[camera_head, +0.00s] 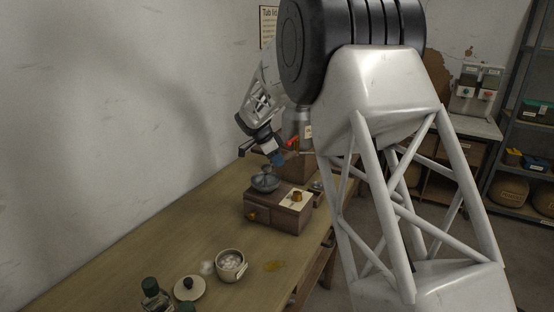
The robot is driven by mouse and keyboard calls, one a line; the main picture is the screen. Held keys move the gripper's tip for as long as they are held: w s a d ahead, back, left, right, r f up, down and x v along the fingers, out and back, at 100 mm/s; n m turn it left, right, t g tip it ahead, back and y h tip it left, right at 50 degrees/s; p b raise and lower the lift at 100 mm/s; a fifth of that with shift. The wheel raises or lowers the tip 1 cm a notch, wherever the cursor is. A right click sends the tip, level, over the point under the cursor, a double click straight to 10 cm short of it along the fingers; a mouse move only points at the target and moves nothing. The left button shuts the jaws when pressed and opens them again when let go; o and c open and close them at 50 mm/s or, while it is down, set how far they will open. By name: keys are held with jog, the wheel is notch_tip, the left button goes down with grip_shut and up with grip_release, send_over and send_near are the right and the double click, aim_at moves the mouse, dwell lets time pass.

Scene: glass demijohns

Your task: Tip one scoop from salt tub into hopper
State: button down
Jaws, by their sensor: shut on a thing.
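The salt tub (230,264), a round pale pot with white contents, stands open on the near part of the bench. Its lid (189,288), pale with a dark knob, lies to its left. The hopper (265,184) is a grey bowl on top of a wooden box (284,211) farther along the bench. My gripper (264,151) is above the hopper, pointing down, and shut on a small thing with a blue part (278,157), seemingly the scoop. The scoop's bowl is too small to make out clearly, so its tilt and load cannot be told.
A small white heap (206,268) lies left of the tub, and a yellow stain (274,266) is to its right. Green-capped bottles (153,290) stand at the near edge. The wall (110,120) runs close along the left. A metal shelf (520,130) stands far right.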

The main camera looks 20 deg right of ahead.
aim_at(269, 165)
jog(key=f+h, duration=0.1)
jog(key=h, duration=0.2)
jog(key=shift+f+h, duration=0.2)
jog(key=shift+h, duration=0.1)
jog(key=shift+a+r+g+h, duration=0.1)
jog(key=shift+a+r+h, duration=0.35)
jog(key=shift+h, duration=0.7)
jog(key=shift+a+r+g+h, duration=0.15)
jog(key=shift+a+h, duration=0.55)
jog(key=shift+h, duration=0.4)
jog(key=shift+a+r+g+h, duration=0.1)
jog(key=shift+a+r+h, duration=0.35)
jog(key=shift+h, duration=0.7)
jog(key=shift+a+f, duration=0.1)
jog(key=d+y, duration=0.1)
jog(key=y, duration=0.1)
jog(key=d+f+y, duration=0.1)
jog(key=y, duration=0.1)
jog(key=d+y, duration=0.1)
jog(key=y, duration=0.1)
jog(key=shift+d+f+y, duration=0.2)
jog(key=shift+d+y, duration=0.1)
jog(key=shift+a+r+y, duration=0.1)
jog(key=shift+r+y, duration=0.2)
jog(key=shift+y, duration=0.75)
jog(key=shift+r+y, duration=0.3)
jog(key=shift+y, duration=0.75)
